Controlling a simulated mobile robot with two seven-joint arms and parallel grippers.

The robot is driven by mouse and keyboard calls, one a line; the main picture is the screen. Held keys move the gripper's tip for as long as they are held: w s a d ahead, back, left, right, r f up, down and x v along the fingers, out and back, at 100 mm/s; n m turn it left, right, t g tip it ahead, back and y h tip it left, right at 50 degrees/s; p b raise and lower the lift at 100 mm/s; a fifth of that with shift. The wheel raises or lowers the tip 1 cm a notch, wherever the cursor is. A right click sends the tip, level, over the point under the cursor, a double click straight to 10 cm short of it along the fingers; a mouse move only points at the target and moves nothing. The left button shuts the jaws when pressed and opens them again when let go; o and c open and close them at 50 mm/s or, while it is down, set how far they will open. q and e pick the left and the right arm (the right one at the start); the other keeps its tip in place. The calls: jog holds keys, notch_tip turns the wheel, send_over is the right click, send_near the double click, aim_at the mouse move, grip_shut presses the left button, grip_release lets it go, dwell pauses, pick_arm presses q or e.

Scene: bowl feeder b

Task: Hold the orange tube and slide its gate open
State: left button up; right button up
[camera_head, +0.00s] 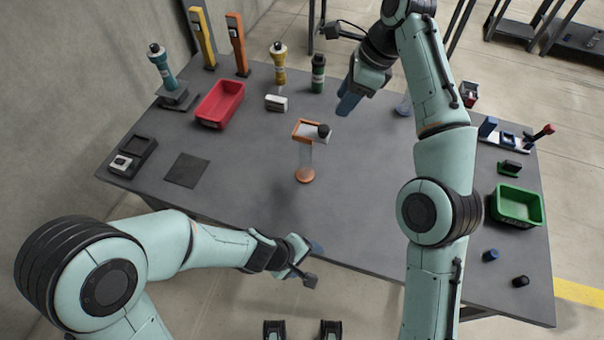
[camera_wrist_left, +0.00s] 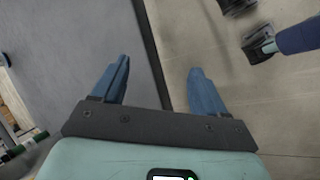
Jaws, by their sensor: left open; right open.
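The orange tube (camera_head: 306,160) stands upright near the middle of the table, with a clear body, an orange foot and an orange frame on top. Its gate (camera_head: 311,135) is a pale plate with a black knob, lying in the orange frame. My left gripper (camera_head: 316,248) is open and empty at the table's front edge, in front of the tube and apart from it. Its two blue fingers show spread in the left wrist view (camera_wrist_left: 157,85). My right gripper (camera_head: 347,103) is open, above the table behind and right of the tube; its fingers overlap in this view.
A red bin (camera_head: 220,103), a white block (camera_head: 276,103) and several coloured bottles stand toward the back left. A green bin (camera_head: 517,205) and small dark parts lie at the right. A dark square mat (camera_head: 187,170) lies left of the tube. The table around the tube is clear.

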aim_at(305, 151)
pick_arm(q)
jog(key=w+r+m+t+y, duration=0.1)
jog(key=w, duration=0.2)
jog(key=w+a+r+m+t+y, duration=0.1)
jog(key=w+r+m+t, duration=0.1)
jog(key=w+r+m+t+y, duration=0.1)
jog(key=w+m+t, duration=0.1)
jog(key=w, duration=0.1)
jog(key=shift+w+a+r, duration=0.25)
jog(key=shift+w+r, duration=0.05)
jog(key=shift+r, duration=0.1)
jog(key=w+r+m+t+y, duration=0.2)
jog(key=w+r+m+t, duration=0.2)
jog(key=w+r+t, duration=0.4)
jog(key=shift+g+h, duration=0.3)
jog(key=shift+g, duration=0.5)
jog(key=x, duration=1.1)
jog(key=shift+w+d+r, duration=0.25)
jog(key=shift+d+r, duration=0.05)
